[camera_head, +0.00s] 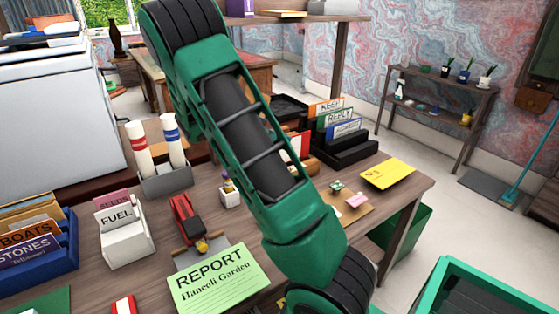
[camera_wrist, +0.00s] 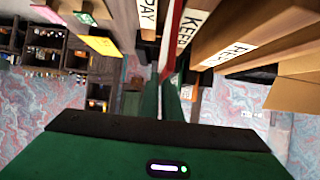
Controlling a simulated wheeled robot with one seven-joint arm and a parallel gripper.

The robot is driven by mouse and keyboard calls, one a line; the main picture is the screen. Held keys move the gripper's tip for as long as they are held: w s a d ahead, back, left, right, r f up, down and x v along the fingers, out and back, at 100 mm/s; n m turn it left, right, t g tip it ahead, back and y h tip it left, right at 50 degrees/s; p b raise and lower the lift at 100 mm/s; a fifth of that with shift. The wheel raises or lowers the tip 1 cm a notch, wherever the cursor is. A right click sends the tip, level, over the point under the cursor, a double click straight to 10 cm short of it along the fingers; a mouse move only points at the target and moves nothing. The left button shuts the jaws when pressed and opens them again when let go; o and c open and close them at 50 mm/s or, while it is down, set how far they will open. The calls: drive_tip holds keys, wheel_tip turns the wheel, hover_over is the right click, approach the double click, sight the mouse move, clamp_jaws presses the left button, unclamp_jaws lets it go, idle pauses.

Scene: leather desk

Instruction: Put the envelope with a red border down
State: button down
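The envelope with a red border (camera_head: 301,146) shows in the head view as a small red and white piece beside my arm, at the left of the dark letter sorter (camera_head: 352,152). The arm hides the rest of it. In the wrist view the envelope (camera_wrist: 172,42) is seen edge-on as a red and white strip between the PAY and KEEP dividers. My gripper (camera_wrist: 163,82) has its green fingers close together on this strip and appears shut on it. The head view does not show the fingers. How deep the envelope sits in the slot is unclear.
A yellow envelope (camera_head: 388,173) lies right of the sorter, near the desk edge. A small wooden board (camera_head: 345,207) with green and pink items lies in front.

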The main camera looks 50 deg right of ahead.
drive_tip(key=shift+s+f, duration=0.1)
drive_tip(key=shift+f, duration=3)
drive_tip(key=c, duration=2)
unclamp_jaws()
